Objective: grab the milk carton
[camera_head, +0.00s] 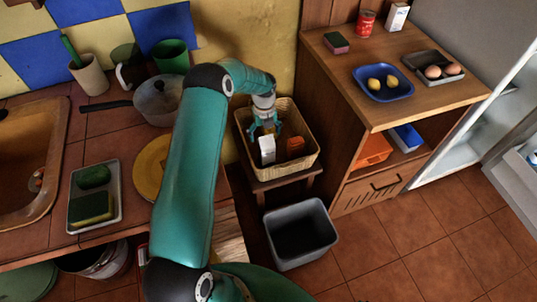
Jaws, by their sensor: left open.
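A white carton (267,149), which looks like the milk carton, stands in the wicker basket (306,164) on a small wooden stand. My left gripper (265,130) is open and points down into the basket, right at the carton's top. Its fingers hide part of the top, and I cannot tell whether they touch it. An orange item (295,146) lies in the basket to the right of the carton. My right gripper is out of view.
A grey bin (302,232) stands on the floor below the basket. The wooden cabinet (330,75) to the right holds a blue tray (383,97), a red can (365,22) and another white box (397,17). A pan (157,100) is on the left counter.

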